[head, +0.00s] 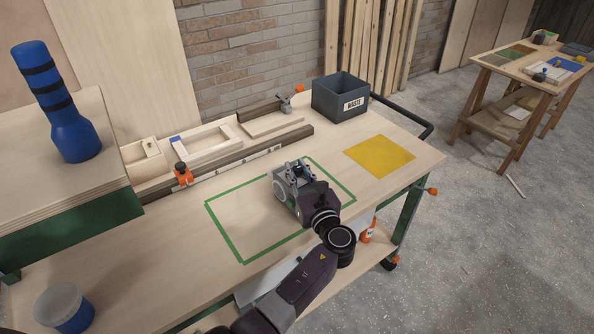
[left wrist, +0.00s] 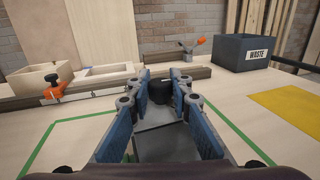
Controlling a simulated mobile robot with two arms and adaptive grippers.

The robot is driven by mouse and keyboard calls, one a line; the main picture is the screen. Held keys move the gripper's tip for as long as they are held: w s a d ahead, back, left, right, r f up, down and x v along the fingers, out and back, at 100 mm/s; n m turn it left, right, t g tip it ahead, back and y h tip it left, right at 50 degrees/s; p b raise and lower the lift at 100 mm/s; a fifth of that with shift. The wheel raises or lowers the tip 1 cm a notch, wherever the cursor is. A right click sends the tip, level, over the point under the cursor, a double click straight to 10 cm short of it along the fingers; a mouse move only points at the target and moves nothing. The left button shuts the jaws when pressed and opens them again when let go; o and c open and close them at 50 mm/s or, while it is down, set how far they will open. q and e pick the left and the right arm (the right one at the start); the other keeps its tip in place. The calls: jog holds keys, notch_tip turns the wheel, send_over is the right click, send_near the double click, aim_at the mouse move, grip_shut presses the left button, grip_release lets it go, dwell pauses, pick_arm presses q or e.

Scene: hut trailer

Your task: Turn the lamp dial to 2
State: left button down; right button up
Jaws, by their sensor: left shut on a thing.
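My left gripper (head: 292,174) is over the green-outlined area of the workbench. In the left wrist view its blue-padded fingers (left wrist: 163,82) are close around a small black round knob, which looks like the dial (left wrist: 186,92). Below and between the fingers is a grey box-like body (left wrist: 165,143), apparently the lamp. In the head view the gripper and wrist hide most of this body and the dial. The dial's numbers and pointer cannot be read. My right gripper is not in view.
A dark WASTE bin (head: 340,100) stands at the bench's back right, near a yellow square (head: 380,155). Wooden trays (head: 208,146) and an orange clamp (head: 183,173) line the back. A blue black-banded object (head: 70,135) stands on the raised left shelf. A blue jar (head: 72,315) is front left.

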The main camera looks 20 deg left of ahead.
aim_at(297, 168)
pick_arm(q)
jog(key=c, duration=1.7)
grip_release()
jog(key=shift+r, duration=0.1)
notch_tip(297, 168, up, 10)
jog(key=shift+f, duration=0.1)
